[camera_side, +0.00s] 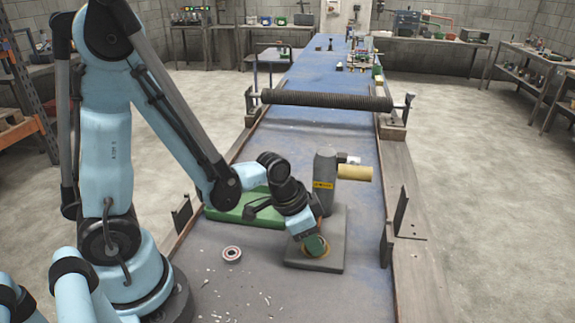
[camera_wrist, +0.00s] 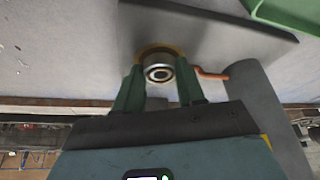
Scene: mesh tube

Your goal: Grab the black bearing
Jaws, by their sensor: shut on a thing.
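My gripper (camera_side: 315,247) reaches down over the dark grey base plate of a machine in the side view. In the wrist view its two green fingers (camera_wrist: 160,66) are shut on a round bearing (camera_wrist: 158,74). The bearing has a dark centre and a silvery rim. A brass-coloured ring (camera_wrist: 160,49) shows around its far side. In the side view my gripper mostly hides the bearing. I cannot tell whether it still touches the plate.
The machine's grey column (camera_side: 325,175) stands close behind my gripper, with a tan cylinder (camera_side: 355,173) at its right. A green tray (camera_side: 240,207) lies to the left. A pinkish-red ring (camera_side: 232,254) lies on the table. A long dark roller (camera_side: 325,101) spans the table behind.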

